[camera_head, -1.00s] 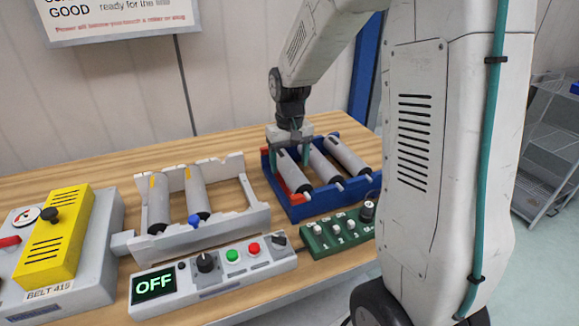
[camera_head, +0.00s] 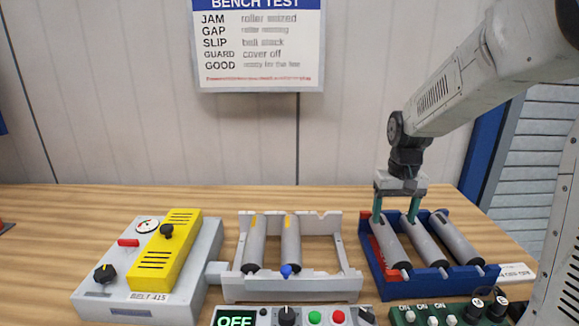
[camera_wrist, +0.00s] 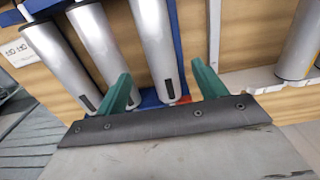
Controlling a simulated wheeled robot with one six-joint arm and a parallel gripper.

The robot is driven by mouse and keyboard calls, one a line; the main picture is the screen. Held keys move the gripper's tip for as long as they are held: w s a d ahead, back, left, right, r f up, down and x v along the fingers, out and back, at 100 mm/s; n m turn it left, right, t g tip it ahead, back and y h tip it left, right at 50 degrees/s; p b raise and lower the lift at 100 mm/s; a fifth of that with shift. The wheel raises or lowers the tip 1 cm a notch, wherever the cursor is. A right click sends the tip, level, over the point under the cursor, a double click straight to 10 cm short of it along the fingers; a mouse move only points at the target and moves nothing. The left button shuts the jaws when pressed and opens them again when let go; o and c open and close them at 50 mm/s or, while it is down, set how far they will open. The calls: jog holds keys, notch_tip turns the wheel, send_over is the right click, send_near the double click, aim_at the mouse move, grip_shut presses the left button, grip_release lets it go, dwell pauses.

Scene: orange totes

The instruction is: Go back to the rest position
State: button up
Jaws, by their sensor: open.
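My gripper (camera_head: 396,208) is open above the blue tray (camera_head: 428,281) on the right of the bench. Its two teal fingers stand on either side of the leftmost grey roller (camera_head: 391,242) near its far end. In the wrist view the fingers (camera_wrist: 160,92) are spread, with that roller (camera_wrist: 155,45) between them in the picture. I cannot tell whether they touch it. Two more rollers (camera_head: 424,243) (camera_head: 457,238) lie in the same tray. A red part (camera_head: 377,254) shows at the tray's left side.
A pale frame (camera_head: 345,285) with two rollers (camera_head: 255,243) stands mid-bench. A grey unit with a yellow cover (camera_head: 168,250) is at left. A control box reading OFF (camera_head: 260,316) and a green switch box (camera_head: 435,314) are in front.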

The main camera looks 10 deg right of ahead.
jog(key=s, duration=0.2)
jog(key=s+a+g, duration=0.1)
jog(key=shift+s+f, duration=0.25)
jog(key=shift+f, duration=0.15)
jog(key=s+a+r, duration=0.2)
jog(key=s+a, duration=0.1)
jog(key=s, duration=0.4)
jog(key=s+a+r+n+t, duration=0.1)
jog(key=s+a+r, duration=0.2)
jog(key=s, duration=0.5)
jog(key=s+a+r+n+t, duration=0.1)
jog(key=s+a+r, duration=0.2)
jog(key=s, duration=0.4)
jog(key=shift+s+a, duration=0.35)
jog(key=shift+s, duration=0.05)
